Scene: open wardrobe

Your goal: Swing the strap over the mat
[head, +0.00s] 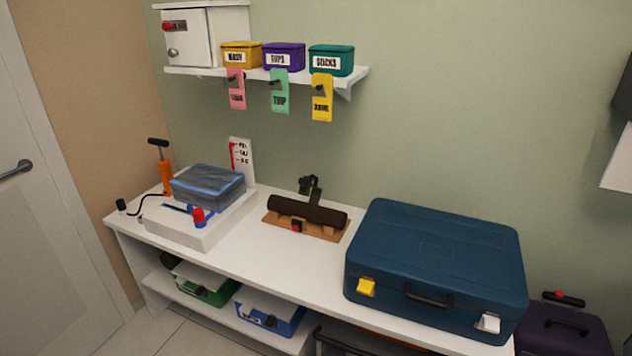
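A dark brown rolled mat (307,212) lies on a brown wooden base (277,222) on the white bench. A dark strap (311,190) stands up behind the middle of the roll, apart from its top and not across it. A small dark part with a red piece (297,226) sits at the front of the base, below the roll. My gripper is not in view.
A closed blue suitcase (437,255) stands to the right of the mat. A white box with a grey-blue bundle (208,187) and an orange pump (165,175) are to the left. A shelf (215,74) with hanging tags is above. Narrow clear bench strips flank the base.

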